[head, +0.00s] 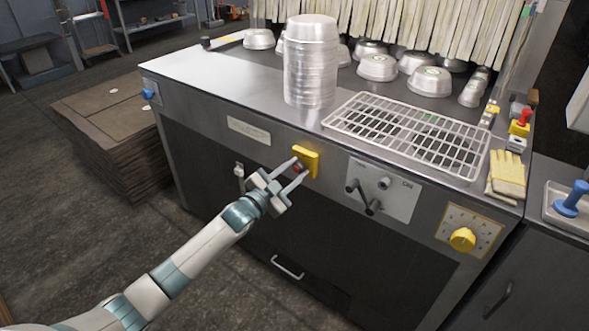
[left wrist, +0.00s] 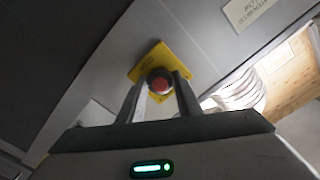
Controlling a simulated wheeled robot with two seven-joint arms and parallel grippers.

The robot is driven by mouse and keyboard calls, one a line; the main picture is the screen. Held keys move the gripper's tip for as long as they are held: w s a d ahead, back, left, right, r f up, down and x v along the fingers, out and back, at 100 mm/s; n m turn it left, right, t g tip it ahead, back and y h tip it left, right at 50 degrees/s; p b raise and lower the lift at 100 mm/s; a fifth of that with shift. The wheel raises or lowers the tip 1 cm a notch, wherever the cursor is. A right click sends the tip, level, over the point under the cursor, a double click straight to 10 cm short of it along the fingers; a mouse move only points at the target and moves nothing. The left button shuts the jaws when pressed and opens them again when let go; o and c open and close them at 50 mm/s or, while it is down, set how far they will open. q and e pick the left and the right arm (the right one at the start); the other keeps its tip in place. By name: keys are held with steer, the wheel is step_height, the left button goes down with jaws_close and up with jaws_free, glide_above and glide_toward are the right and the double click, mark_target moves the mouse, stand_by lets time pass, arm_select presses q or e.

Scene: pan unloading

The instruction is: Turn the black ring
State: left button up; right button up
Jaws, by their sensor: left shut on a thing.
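A yellow plate (head: 311,158) is mounted on the front panel of the metal machine. In the left wrist view, a red button (left wrist: 160,84) sits in front of this plate (left wrist: 150,66), with the black ring (left wrist: 158,73) around it. My left gripper (head: 299,168) reaches up to the plate from the lower left. In the left wrist view its two fingers lie on either side of the ring and are shut on it. The fingers hide the ring's sides, and its markings cannot be read. My right gripper is not in view.
A lever switch panel (head: 380,190) and a yellow knob (head: 462,239) are to the right on the same front. On top are a stack of pans (head: 310,70), a wire rack (head: 410,132) and gloves (head: 507,174). A cardboard stack (head: 110,130) stands at left.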

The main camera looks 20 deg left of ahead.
arm_select(q)
steer(key=shift+m, duration=0.5)
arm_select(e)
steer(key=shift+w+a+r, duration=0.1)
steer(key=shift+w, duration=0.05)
arm_select(q)
steer(key=o, duration=1)
steer(key=shift+o, duration=0.2)
steer(key=shift+s+a+f, duration=0.1)
steer(key=shift+s+a, duration=0.15)
steer(key=shift+s, duration=0.3)
steer(key=b+v, duration=0.1)
steer(key=v, duration=1.5)
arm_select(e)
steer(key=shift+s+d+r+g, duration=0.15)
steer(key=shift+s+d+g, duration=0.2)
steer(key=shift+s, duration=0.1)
